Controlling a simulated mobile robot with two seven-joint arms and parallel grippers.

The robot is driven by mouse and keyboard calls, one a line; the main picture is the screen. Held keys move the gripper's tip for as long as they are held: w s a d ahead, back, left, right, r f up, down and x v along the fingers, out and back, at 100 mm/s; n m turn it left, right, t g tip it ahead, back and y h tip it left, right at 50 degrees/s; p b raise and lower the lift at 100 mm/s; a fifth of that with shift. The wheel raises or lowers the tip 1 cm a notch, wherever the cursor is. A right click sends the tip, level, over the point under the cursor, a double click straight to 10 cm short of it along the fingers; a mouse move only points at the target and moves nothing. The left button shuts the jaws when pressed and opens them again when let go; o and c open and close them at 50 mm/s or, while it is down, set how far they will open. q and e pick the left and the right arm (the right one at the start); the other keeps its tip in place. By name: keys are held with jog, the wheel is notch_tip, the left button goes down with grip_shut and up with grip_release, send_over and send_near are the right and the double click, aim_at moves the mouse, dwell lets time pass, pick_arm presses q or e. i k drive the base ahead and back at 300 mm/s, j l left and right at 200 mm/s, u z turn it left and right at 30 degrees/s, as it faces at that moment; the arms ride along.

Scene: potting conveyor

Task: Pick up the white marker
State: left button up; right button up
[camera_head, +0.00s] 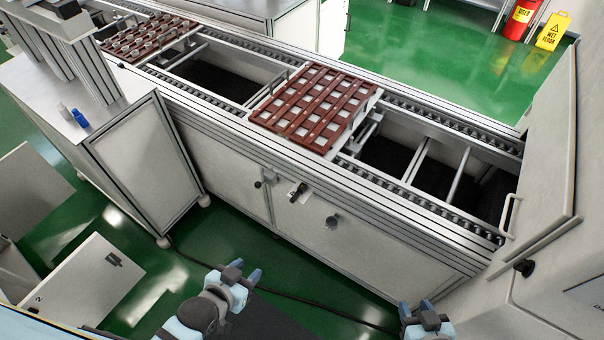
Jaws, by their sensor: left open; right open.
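A small white item (63,109) stands near the edge of the grey cabinet top on the left; it may be the white marker, but it is too small to be sure. A small blue item (80,118) is right beside it. My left gripper (233,274) is open and empty, low over the floor in front of the conveyor, well to the right of and below the two items. My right gripper (416,308) is open and empty at the bottom edge, farther right. Neither gripper touches anything.
The conveyor (300,170) runs diagonally across, carrying a brown slotted tray (262,117) and another brown tray (112,58) farther back. Grey posts (95,75) stand on the cabinet top (45,95) behind the small items. A cable (335,317) lies on the green floor.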

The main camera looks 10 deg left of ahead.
aim_at(62, 108)
jog(key=k+l+u, duration=0.1)
jog(key=u, duration=1.75)
jog(key=i+j, duration=0.25)
jog(key=i+u, duration=0.05)
